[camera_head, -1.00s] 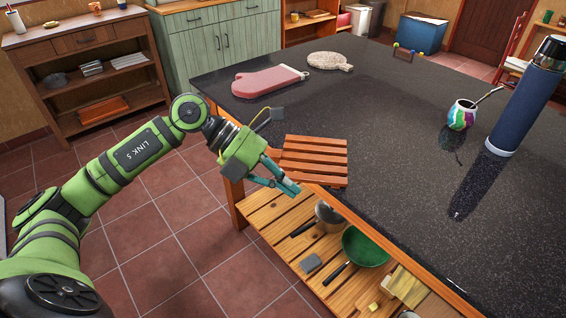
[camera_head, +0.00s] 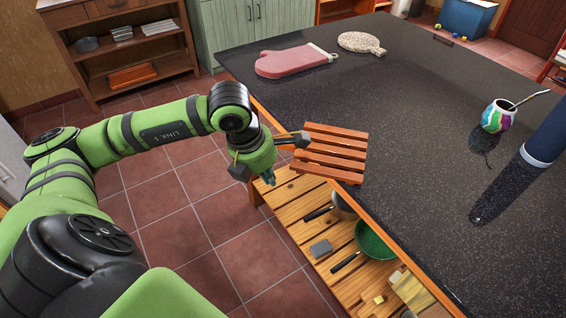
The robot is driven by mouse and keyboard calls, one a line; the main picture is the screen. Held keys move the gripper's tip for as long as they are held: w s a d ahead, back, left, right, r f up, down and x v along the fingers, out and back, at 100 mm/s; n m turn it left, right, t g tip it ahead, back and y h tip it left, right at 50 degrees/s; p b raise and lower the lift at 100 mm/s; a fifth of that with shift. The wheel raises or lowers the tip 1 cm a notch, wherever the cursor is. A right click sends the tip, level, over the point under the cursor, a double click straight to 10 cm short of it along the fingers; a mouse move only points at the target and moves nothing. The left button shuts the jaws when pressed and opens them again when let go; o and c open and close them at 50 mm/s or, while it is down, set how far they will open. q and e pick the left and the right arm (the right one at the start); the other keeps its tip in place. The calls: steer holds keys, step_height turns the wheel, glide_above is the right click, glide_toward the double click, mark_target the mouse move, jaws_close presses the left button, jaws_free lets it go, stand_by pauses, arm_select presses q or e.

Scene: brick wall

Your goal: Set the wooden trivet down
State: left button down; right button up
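The wooden trivet (camera_head: 335,145), made of reddish-brown slats, lies on the dark speckled countertop (camera_head: 420,180) at its near left edge. Its left ends reach to the counter's rim and seem to stick out slightly past it. My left gripper (camera_head: 287,159) is just left of the trivet. Its fingers are spread apart, one toward the trivet's left side and the other pointing down outside the counter edge. I see nothing held between them; whether a finger touches the trivet is unclear. My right gripper is out of view.
A colourful cup (camera_head: 497,115) and a dark blue flask (camera_head: 547,140) stand at right. A slatted shelf (camera_head: 290,208) below holds a green pan (camera_head: 374,240). The counter's middle is clear.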

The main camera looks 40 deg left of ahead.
mark_target(296, 160)
arm_select(q)
steer(key=w, duration=0.1)
steer(key=w+d+p, duration=0.1)
steer(key=w, duration=0.1)
steer(key=shift+w+d+r, duration=0.2)
steer(key=shift+r, duration=0.05)
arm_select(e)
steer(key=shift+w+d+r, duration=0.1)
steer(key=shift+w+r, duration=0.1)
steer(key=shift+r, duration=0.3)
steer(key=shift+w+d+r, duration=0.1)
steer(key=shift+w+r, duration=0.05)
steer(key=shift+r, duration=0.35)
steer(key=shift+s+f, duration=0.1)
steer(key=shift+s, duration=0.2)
arm_select(q)
steer(key=shift+w+d+b, duration=0.15)
steer(key=shift+w+d, duration=0.1)
steer(key=shift+w, duration=0.35)
steer(key=shift+w+d+b, duration=0.2)
steer(key=shift+w+d, duration=0.1)
steer(key=shift+w, duration=0.35)
steer(key=shift+w+d+b, duration=0.15)
steer(key=shift+w+d, duration=0.1)
steer(key=shift+w, duration=0.35)
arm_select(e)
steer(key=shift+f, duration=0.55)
arm_select(q)
steer(key=shift+s+a, duration=0.1)
steer(key=shift+s, duration=0.05)
